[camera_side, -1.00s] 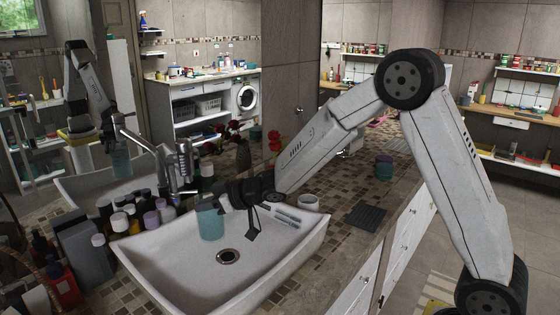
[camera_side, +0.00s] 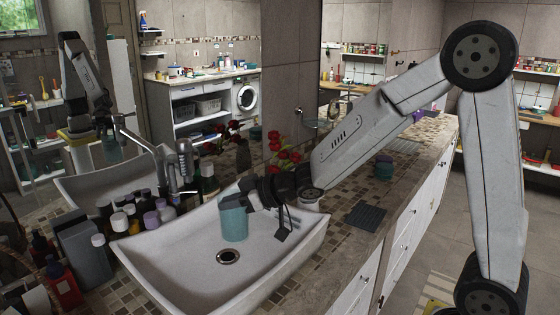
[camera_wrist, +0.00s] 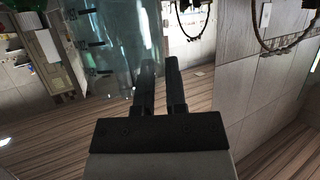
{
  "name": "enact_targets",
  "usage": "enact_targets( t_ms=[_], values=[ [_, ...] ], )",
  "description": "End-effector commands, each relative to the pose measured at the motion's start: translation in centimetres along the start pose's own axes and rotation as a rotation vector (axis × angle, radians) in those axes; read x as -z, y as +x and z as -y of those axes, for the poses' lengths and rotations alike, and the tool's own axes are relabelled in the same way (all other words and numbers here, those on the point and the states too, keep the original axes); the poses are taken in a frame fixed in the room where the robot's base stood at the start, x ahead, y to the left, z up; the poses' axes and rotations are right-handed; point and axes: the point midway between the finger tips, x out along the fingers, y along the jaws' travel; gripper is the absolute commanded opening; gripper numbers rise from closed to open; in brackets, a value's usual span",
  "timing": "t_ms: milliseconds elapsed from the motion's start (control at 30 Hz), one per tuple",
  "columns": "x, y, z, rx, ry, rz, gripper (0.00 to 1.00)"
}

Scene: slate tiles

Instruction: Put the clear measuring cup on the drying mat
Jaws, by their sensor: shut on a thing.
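The clear measuring cup (camera_side: 233,219) looks bluish-green and hangs upright over the white sink basin. My gripper (camera_side: 252,196) is shut on its right side, near the rim. In the wrist view the cup (camera_wrist: 112,45) shows dark measuring marks, and my gripper's two fingers (camera_wrist: 160,72) reach its edge.
The white sink (camera_side: 180,265) with its raised rim lies below the cup. A tap (camera_side: 165,165) and several bottles (camera_side: 130,215) stand to the left.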

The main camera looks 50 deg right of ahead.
Motion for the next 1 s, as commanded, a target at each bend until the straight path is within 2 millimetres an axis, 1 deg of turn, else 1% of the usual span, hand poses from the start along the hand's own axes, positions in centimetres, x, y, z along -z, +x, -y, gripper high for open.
enact_targets(
  t_ms=[400,567,667,767,867,1000],
  values=[
    [0.1,0.0,0.0,0.0,-0.001,-0.003,0.0],
    [0.0,-0.2,-0.6,-0.013,0.004,-0.003,0.0],
    [-0.2,-0.7,-1.5,-0.035,0.013,-0.003,0.0],
    [-0.6,-1.4,-3.1,-0.072,0.027,-0.003,0.0],
    [-1.1,-2.5,-5.1,-0.122,0.049,-0.003,0.0],
    [-2.2,-4.7,-8.5,-0.21,0.084,-0.002,0.0]
  ],
)
